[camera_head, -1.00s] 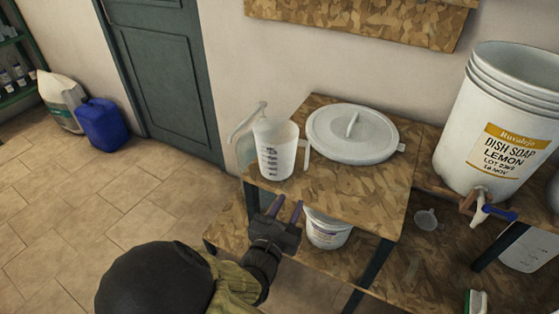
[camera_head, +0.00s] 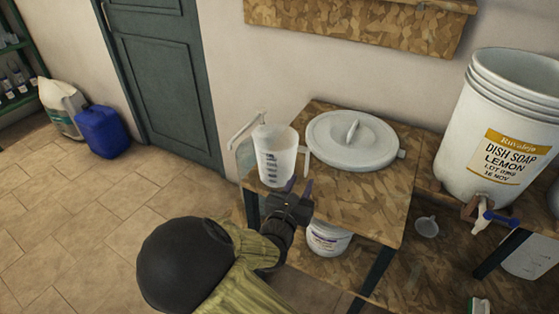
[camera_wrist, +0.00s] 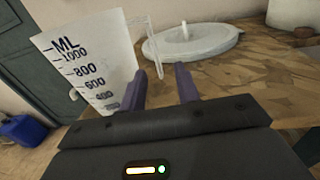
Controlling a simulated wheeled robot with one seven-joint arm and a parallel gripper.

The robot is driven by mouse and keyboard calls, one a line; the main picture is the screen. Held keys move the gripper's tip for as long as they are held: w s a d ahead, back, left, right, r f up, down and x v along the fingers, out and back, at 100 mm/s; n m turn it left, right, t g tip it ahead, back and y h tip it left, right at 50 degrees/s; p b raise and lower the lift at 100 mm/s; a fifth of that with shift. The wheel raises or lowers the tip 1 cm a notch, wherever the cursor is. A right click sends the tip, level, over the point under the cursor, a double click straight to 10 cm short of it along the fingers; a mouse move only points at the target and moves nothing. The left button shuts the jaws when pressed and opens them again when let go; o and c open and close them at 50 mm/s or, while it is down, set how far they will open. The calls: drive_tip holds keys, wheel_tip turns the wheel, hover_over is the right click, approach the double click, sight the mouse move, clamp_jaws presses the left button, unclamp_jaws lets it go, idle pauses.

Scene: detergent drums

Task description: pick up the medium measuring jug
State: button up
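The measuring jug (camera_head: 276,156) is white and translucent, with dark ML marks and a handle on its right side. It stands upright near the front left of the wooden shelf top (camera_head: 350,206). In the wrist view the jug (camera_wrist: 88,62) is at the left and its clear handle (camera_wrist: 152,45) rises beyond my fingers. My gripper (camera_head: 299,187) is just in front of the jug, near its lower right. In the wrist view my gripper (camera_wrist: 161,84) is open, with a gap between its two purple fingers and nothing held. The left finger overlaps the jug's lower edge; contact cannot be told.
A white round lid (camera_head: 352,140) lies right of the jug. A pump dispenser (camera_head: 246,140) stands close behind it at left. A dish soap drum (camera_head: 500,125) with a tap is at right. A white tub (camera_head: 328,238) sits below the shelf top.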

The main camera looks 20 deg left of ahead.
sight(306, 176)
drive_tip(key=shift+w, duration=1.2)
drive_tip(key=shift+w+a+f, duration=0.15)
drive_tip(key=shift+w+a, duration=0.05)
drive_tip(key=shift+w, duration=1.15)
drive_tip(key=shift+w+a+f, duration=0.1)
drive_tip(key=shift+w+a, duration=0.1)
drive_tip(key=shift+w, duration=1.1)
drive_tip(key=shift+s, duration=0.1)
drive_tip(key=c, duration=0.3)
clamp_jaws()
